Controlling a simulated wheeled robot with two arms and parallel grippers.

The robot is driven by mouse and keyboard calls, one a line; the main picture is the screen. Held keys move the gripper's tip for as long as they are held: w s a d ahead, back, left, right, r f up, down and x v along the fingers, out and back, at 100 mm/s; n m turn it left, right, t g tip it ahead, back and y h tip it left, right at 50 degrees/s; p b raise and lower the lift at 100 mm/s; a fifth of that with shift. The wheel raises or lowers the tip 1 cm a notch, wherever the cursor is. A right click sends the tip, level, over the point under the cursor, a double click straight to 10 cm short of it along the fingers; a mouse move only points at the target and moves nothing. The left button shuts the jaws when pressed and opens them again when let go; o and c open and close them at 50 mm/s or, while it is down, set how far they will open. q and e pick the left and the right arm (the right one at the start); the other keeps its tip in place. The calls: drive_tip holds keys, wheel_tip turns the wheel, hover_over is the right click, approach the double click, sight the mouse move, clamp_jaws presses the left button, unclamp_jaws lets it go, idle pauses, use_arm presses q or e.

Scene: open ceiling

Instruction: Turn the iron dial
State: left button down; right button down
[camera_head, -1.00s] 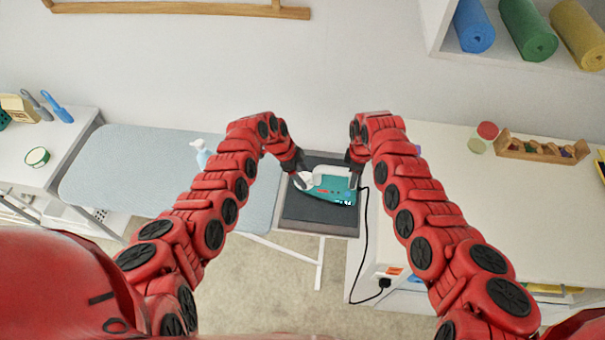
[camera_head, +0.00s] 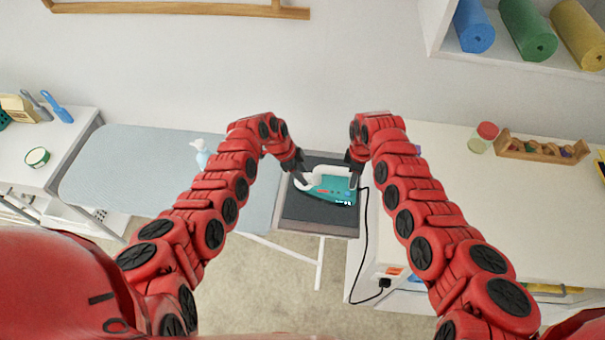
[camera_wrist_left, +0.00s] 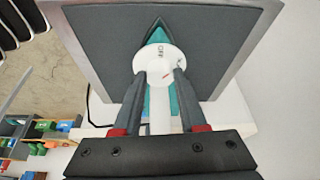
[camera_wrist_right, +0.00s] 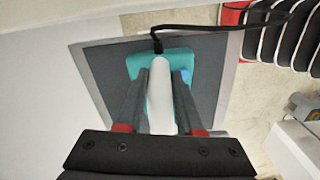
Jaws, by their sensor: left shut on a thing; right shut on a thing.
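The teal and white iron (camera_head: 338,194) rests on the dark pad of the board's end (camera_head: 300,212), with its nose to the left. Its round white dial (camera_wrist_left: 160,62), with OFF lettering, shows in the left wrist view. My left gripper (camera_head: 301,179) is shut on the dial, one finger on each side; its fingertips also show in the left wrist view (camera_wrist_left: 160,76). My right gripper (camera_head: 354,180) is shut on the white iron handle (camera_wrist_right: 160,85), with its fingers on either side. In the head view the fingers partly cover the iron.
A black cord (camera_head: 366,240) runs from the iron to a plug (camera_head: 384,283) on the white counter's side. A spray bottle (camera_head: 201,155) stands on the ironing board (camera_head: 120,175) beside my left arm. The counter (camera_head: 480,190) is clear in the middle.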

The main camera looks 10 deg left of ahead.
use_arm(q)
drive_tip(key=shift+d, duration=0.1)
drive_tip(key=n, duration=0.1)
drive_tip(key=n+t, duration=0.1)
drive_tip(key=n, duration=0.1)
drive_tip(key=shift+s+f+n, duration=0.1)
drive_tip(key=shift+s+n, duration=0.1)
drive_tip(key=shift+n, duration=0.1)
drive_tip(key=shift+n+t+y, duration=0.6)
drive_tip(key=shift+n+t, duration=0.1)
drive_tip(key=shift+n, duration=1.2)
drive_tip(key=shift+c, duration=2.2)
unclamp_jaws()
drive_tip(key=v, duration=0.7)
drive_tip(key=shift+s+r, duration=0.2)
drive_tip(key=shift+r, duration=0.1)
